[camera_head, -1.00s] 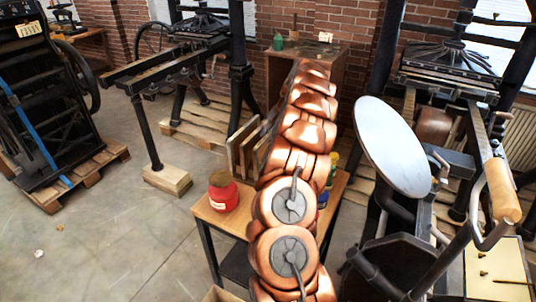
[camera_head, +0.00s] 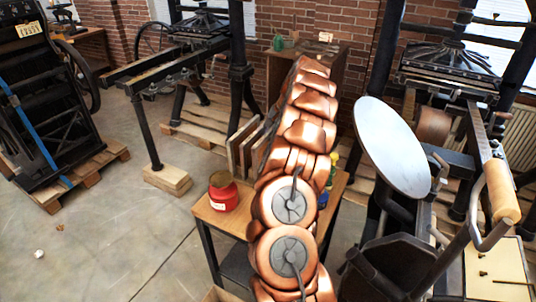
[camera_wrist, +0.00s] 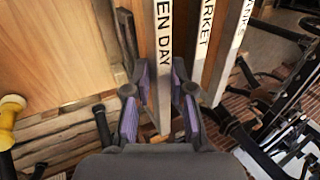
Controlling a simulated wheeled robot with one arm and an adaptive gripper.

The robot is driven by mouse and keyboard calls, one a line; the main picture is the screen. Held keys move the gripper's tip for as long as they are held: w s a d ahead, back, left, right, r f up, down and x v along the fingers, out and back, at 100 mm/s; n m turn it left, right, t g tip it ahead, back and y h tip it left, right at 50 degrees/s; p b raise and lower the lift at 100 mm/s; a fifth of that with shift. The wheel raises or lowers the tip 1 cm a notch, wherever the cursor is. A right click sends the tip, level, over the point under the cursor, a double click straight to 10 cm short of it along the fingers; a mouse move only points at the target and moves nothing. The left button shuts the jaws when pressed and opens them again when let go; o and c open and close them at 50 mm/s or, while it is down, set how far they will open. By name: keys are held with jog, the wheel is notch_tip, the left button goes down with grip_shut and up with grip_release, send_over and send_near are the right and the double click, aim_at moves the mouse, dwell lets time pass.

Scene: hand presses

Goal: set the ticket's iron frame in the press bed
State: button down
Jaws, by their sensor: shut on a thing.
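In the wrist view my gripper (camera_wrist: 161,112) has its two purple-padded fingers on either side of an upright slab-like frame (camera_wrist: 163,62). The frame's white edge strip reads "EN DAY"; the start of the word is cut off. Two similar frames stand to its right, one marked "MARKET" (camera_wrist: 206,45) and one ending in "NKS" (camera_wrist: 236,45). In the head view, upright frames (camera_head: 237,148) show left of my arm, which hides my gripper. A hand press with long rails (camera_head: 165,70) stands at the back left; another press (camera_head: 450,72) stands at the right.
A red tin (camera_head: 223,192) sits on a small wooden table (camera_head: 215,222). A round metal disc (camera_head: 392,148) and a wooden-handled lever (camera_head: 502,192) stand close on my arm's right. A black machine (camera_head: 40,110) is far left. Floor (camera_head: 120,235) at lower left is mostly clear.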

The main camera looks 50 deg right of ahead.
jog(key=shift+r+p, duration=0.55)
jog(key=shift+r, duration=1.85)
jog(key=shift+r, duration=0.5)
notch_tip(320, 180, up, 5)
jog(key=shift+f+p, duration=0.15)
jog(key=shift+p, duration=0.8)
jog(key=c, duration=1.7)
grip_release()
grip_shut()
